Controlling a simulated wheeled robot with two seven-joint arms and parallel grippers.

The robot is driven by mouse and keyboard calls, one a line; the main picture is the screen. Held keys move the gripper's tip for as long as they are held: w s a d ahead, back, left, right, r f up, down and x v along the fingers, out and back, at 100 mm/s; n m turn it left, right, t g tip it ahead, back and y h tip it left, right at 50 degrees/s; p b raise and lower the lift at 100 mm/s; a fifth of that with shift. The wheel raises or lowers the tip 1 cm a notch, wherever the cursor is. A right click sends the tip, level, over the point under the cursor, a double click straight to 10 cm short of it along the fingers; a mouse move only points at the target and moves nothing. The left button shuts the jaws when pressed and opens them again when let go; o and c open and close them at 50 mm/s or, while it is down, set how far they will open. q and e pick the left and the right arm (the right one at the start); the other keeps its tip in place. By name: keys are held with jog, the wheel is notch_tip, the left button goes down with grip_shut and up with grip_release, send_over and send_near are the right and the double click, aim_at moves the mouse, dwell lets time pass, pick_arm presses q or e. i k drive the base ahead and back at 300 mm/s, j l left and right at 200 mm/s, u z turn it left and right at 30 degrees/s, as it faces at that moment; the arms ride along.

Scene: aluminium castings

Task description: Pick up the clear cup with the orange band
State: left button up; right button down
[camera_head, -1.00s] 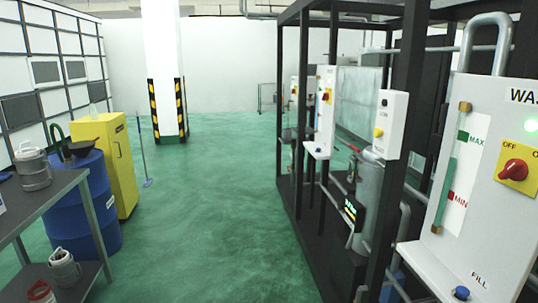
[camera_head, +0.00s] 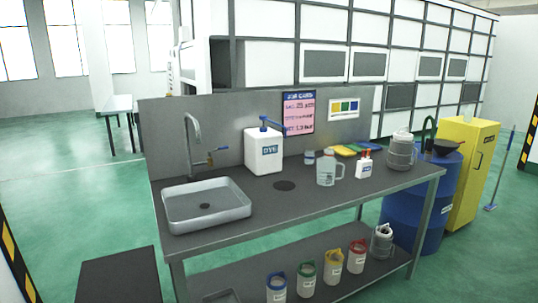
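A clear cup with a side handle (camera_head: 326,170) stands upright on the grey workbench (camera_head: 225,228), right of the middle. A small reddish-orange patch shows at its top; whether this is a band on the cup or something behind it I cannot tell. A smaller clear jar (camera_head: 310,158) with a blue part stands just behind it to the left.
A sink (camera_head: 206,204) with a tap, a white DYE container (camera_head: 263,152), a small red-capped bottle (camera_head: 365,167) and a grey canister (camera_head: 401,152) share the benchtop. Several colour-rimmed pots (camera_head: 333,264) stand on the lower shelf. A blue drum (camera_head: 410,222) is at the right end.

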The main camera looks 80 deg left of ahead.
aim_at(329, 155)
jog(key=u, duration=2.4)
jog(key=i+l+u, duration=0.1)
jog(key=u, duration=0.3)
jog(key=l+u, duration=0.2)
jog(key=u, duration=0.15)
jog(key=i+l+u, duration=0.15)
jog(key=u, duration=0.25)
